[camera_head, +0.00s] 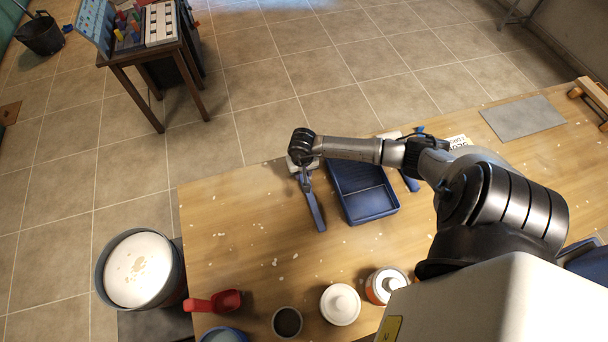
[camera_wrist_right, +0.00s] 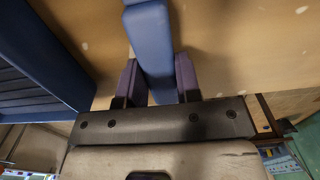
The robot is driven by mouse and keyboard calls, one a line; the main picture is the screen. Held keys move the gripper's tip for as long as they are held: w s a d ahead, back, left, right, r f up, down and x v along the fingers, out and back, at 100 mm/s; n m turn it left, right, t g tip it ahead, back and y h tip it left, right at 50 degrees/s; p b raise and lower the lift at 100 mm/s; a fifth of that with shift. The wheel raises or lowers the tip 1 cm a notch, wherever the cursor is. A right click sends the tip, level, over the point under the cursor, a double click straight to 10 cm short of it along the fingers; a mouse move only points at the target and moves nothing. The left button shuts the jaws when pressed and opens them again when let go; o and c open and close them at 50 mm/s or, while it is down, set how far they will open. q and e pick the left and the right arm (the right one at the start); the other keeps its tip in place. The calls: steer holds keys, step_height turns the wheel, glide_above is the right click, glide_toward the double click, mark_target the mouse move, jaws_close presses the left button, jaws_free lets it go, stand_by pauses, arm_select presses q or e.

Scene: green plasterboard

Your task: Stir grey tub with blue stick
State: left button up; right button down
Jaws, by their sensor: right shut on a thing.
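The blue stick (camera_head: 315,208) is in my right gripper (camera_head: 305,178), which is shut on it above the table near its back edge. In the right wrist view the stick (camera_wrist_right: 150,45) runs up and away between the two fingers of the gripper (camera_wrist_right: 158,80). The grey tub (camera_head: 177,285) stands at the lower left, beside the table's left edge, with white material (camera_head: 138,268) inside. The gripper and stick are up and to the right of the tub, well apart from it. My left gripper is not in view.
A blue paint tray (camera_head: 375,207) lies just right of the stick. Along the front are a red scoop (camera_head: 215,301), a dark-topped cup (camera_head: 287,321), a white lidded pot (camera_head: 340,304) and an orange-white tub (camera_head: 385,285). The table (camera_head: 245,230) between stick and scoop is mostly clear.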

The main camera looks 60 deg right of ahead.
step_height(320, 180, up, 3)
steer(key=shift+d+r, duration=0.1)
steer(key=shift+r, duration=0.05)
steer(key=s+d+r, duration=0.2)
steer(key=s+r, duration=0.5)
steer(key=s, duration=0.4)
steer(key=shift+s+r, duration=0.15)
steer(key=shift+s, duration=0.05)
steer(key=c, duration=1.3)
jaws_free()
steer(key=c, duration=0.4)
steer(key=shift+c, duration=0.2)
steer(key=shift+r, duration=0.15)
